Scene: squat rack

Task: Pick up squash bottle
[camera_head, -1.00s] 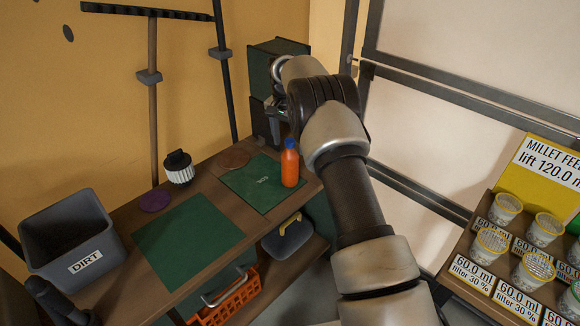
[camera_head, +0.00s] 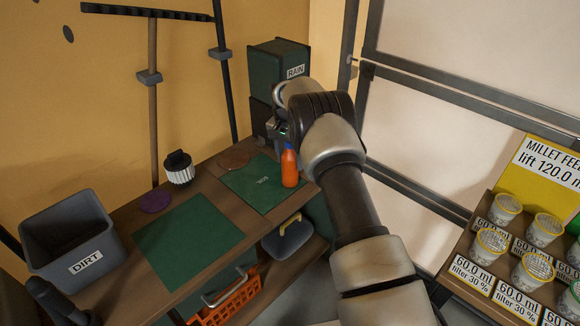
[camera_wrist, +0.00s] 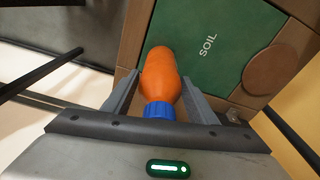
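The squash bottle (camera_head: 290,168) is orange with a blue cap and stands upright on the green mat at the right end of the wooden bench. In the head view my gripper (camera_head: 281,136) is just above and behind its top, mostly hidden by my wrist. In the wrist view the bottle (camera_wrist: 161,76) lies between the two grey fingers of my gripper (camera_wrist: 161,80), blue cap nearest the palm. The fingers are spread, with a visible gap at least on the right side.
The bottle's mat (camera_head: 250,187) reads SOIL in the wrist view. A green RAIN box (camera_head: 279,66) stands behind my gripper.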

